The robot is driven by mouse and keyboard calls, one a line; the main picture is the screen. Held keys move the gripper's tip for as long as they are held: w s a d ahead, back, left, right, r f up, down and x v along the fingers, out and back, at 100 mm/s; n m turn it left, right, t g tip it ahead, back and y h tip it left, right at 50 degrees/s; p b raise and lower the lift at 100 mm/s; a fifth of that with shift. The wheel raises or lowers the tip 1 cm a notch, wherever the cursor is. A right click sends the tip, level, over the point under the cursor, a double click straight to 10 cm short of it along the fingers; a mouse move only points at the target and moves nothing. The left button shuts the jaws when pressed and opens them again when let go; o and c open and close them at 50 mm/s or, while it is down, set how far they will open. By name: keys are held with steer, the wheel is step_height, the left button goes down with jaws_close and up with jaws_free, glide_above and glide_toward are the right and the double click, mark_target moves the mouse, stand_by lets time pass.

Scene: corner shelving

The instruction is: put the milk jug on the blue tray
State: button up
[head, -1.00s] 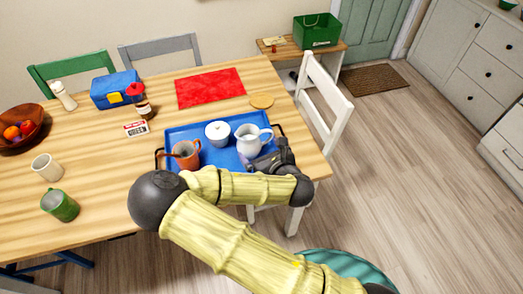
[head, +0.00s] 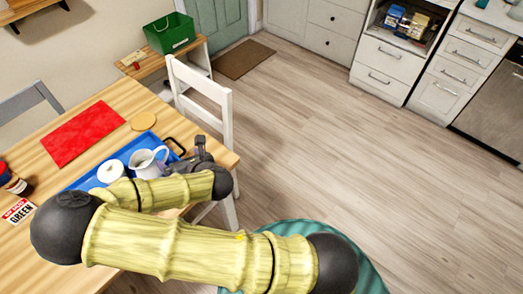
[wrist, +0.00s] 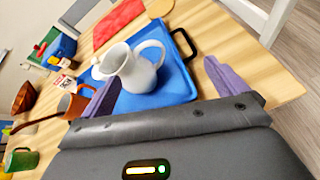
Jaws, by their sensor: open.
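The white milk jug (head: 146,163) stands upright on the blue tray (head: 146,138), near its right end; the arm hides part of the tray. In the wrist view the jug (wrist: 133,72) is in front of the fingers, left of centre, with its handle to the right. The blue tray (wrist: 182,88) is under it. My gripper (head: 198,152) is beside the jug on its right. In the wrist view its two purple fingers (wrist: 163,75) are wide apart with nothing gripped. I cannot tell whether the left finger touches the jug.
A white lidded pot (head: 110,171) is on the tray left of the jug. An orange mug (wrist: 76,103) shows beside the left finger. A white chair (head: 205,95) stands at the table's right edge. The wooden floor (head: 330,140) to the right is clear.

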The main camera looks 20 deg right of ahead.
steer(key=s+d+m+g+h, duration=0.1)
steer(key=d+m+g+h, duration=0.4)
steer(key=d+m, duration=1.35)
steer(key=s+d+r+m+g, duration=0.2)
steer(key=s+r+m, duration=0.3)
steer(key=m, duration=0.4)
steer(key=s+d+r+m+g+h, duration=0.1)
steer(key=s+r+m, duration=0.5)
steer(key=m, duration=0.4)
steer(key=shift+s+d+g, duration=0.4)
steer(key=shift+s, duration=0.1)
steer(key=shift+m, duration=0.25)
steer(key=p+v, duration=0.3)
steer(key=w+p+v, duration=0.1)
steer(key=p+v, duration=0.1)
steer(key=p, duration=0.1)
steer(key=shift+r, duration=0.5)
